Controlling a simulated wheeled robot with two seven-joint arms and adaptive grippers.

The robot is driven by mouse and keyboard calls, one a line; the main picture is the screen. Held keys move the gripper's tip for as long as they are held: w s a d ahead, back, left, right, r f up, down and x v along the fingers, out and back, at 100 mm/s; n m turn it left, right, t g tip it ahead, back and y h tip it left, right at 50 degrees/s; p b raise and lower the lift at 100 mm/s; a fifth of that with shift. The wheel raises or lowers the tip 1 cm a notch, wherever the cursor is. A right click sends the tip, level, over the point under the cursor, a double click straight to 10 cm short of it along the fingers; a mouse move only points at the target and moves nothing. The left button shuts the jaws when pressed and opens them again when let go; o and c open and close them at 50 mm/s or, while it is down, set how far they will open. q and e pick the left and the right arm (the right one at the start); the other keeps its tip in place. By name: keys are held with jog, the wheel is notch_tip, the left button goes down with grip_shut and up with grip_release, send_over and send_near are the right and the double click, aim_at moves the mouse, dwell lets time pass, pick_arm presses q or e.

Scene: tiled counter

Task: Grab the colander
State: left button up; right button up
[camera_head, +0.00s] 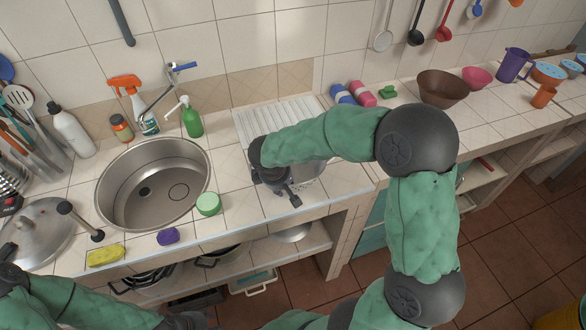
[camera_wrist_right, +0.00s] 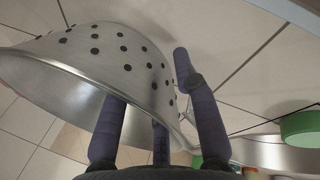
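The colander (camera_wrist_right: 110,58) is a silvery metal bowl with dark round holes. In the right wrist view it fills the upper left, tilted in the picture. In the head view only a piece of the colander (camera_head: 311,182) shows on the counter, the rest hidden by my right arm. My right gripper (camera_wrist_right: 160,85) straddles the colander's wall: the left finger goes in behind the rim, the right finger is outside with a gap to the wall. It also shows in the head view (camera_head: 287,190). My left gripper (camera_head: 188,321) is partly visible at the bottom edge; its fingers are unclear.
A sink (camera_head: 150,190) lies left of the colander, with a green round container (camera_head: 208,204) between them. A ribbed drainboard (camera_head: 270,122) is behind. A purple sponge (camera_head: 167,236) and yellow sponge (camera_head: 105,256) lie along the front edge. Bowls (camera_head: 440,88) stand at right.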

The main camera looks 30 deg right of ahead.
jog(key=shift+r, duration=0.1)
grip_shut()
jog(key=shift+r, duration=0.1)
